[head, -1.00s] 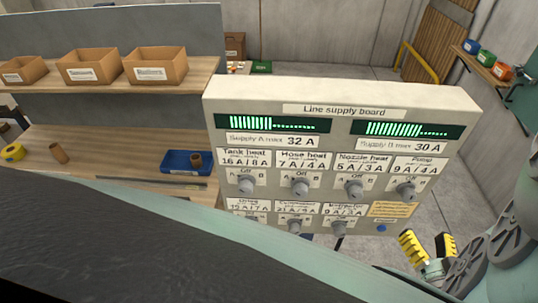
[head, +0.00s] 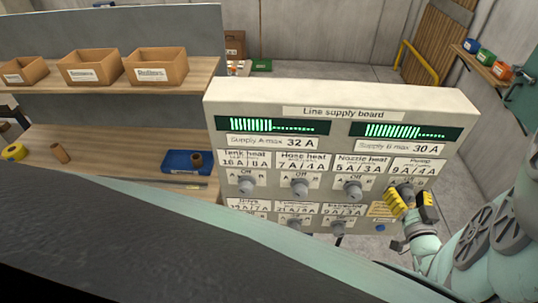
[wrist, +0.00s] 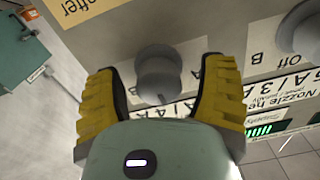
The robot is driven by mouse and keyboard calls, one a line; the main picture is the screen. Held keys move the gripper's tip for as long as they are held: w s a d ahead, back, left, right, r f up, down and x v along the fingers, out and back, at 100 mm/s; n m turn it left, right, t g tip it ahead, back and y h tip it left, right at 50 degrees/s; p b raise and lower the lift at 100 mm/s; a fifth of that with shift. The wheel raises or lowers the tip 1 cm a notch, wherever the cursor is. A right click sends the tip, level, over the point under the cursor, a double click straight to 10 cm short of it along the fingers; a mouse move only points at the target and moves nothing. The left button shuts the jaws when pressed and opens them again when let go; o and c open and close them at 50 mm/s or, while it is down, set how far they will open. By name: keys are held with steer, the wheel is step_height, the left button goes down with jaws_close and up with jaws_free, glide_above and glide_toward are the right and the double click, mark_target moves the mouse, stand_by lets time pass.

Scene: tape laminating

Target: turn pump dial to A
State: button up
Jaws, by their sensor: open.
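The line supply board (head: 340,105) is a beige panel with labelled grey dials and two green bar displays. The pump dial is at the right end of its upper row, under the "Pump 9A/4A" label (head: 411,170); in the head view my gripper (head: 411,200) largely covers it. In the wrist view the pump dial (wrist: 158,75) is a grey knob between my two yellow fingers, with a gap on either side. My gripper (wrist: 170,85) is open around it. Which letter the dial points to cannot be told.
The nozzle heat dial (head: 353,189) is just left of my gripper; it also shows in the wrist view (wrist: 308,38). A lower row of dials (head: 295,222) and a blue button (head: 381,228) lie below. Shelves with cardboard bins (head: 155,68) stand at left.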

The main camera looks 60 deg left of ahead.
stand_by(0.3)
steer(key=shift+w, duration=0.1)
steer(key=c, duration=1.2)
steer(key=shift+n, duration=0.3)
steer(key=n+b, duration=0.2)
steer(key=n, duration=0.2)
steer(key=shift+a+f+b, duration=0.1)
steer(key=shift+f+b, duration=0.15)
steer(key=shift+b, duration=0.15)
jaws_close()
steer(key=n+b, duration=0.2)
steer(key=shift+n+b, duration=0.4)
steer(key=shift+r+n+b, duration=0.15)
steer(key=shift+n+b, duration=0.5)
steer(key=shift+n, duration=0.05)
steer(key=shift+r, duration=0.1)
